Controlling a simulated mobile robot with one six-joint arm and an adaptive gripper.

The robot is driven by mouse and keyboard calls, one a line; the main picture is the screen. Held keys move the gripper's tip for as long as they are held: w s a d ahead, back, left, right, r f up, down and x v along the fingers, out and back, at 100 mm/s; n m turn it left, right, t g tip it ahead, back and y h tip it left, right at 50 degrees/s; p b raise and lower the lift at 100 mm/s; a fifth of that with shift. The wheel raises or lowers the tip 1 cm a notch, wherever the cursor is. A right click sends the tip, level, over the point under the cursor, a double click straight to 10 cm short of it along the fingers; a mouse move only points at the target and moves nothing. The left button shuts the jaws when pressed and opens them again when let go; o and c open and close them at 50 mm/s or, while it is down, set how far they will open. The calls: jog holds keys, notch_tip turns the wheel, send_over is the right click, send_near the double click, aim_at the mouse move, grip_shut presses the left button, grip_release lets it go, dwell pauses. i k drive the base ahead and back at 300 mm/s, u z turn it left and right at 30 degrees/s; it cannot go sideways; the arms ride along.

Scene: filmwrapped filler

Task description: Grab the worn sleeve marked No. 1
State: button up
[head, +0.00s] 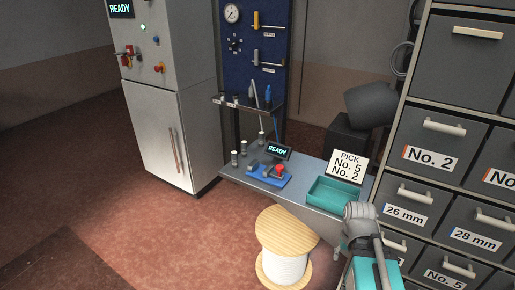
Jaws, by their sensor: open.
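No mark reading No. 1 is legible in the head view, so I cannot tell which piece is the worn sleeve. My gripper (341,247) shows only small and partly hidden by my arm at the lower right, in front of the bench. It is open, with nothing seen in it, and apart from the cylinders.
A teal tray (334,196) and a sign (348,166) reading "PICK No. 5 No. 2" are at the bench's right. A cable spool (285,268) stands on the floor in front. Labelled drawers (436,158) fill the right side. A grey cabinet (158,133) stands left; floor is open there.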

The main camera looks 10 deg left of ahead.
aim_at(244, 146)
jog(key=z, duration=0.75)
jog(key=k, duration=0.85)
jog(key=u, duration=1.25)
jog(key=i, duration=0.6)
jog(key=u, duration=0.05)
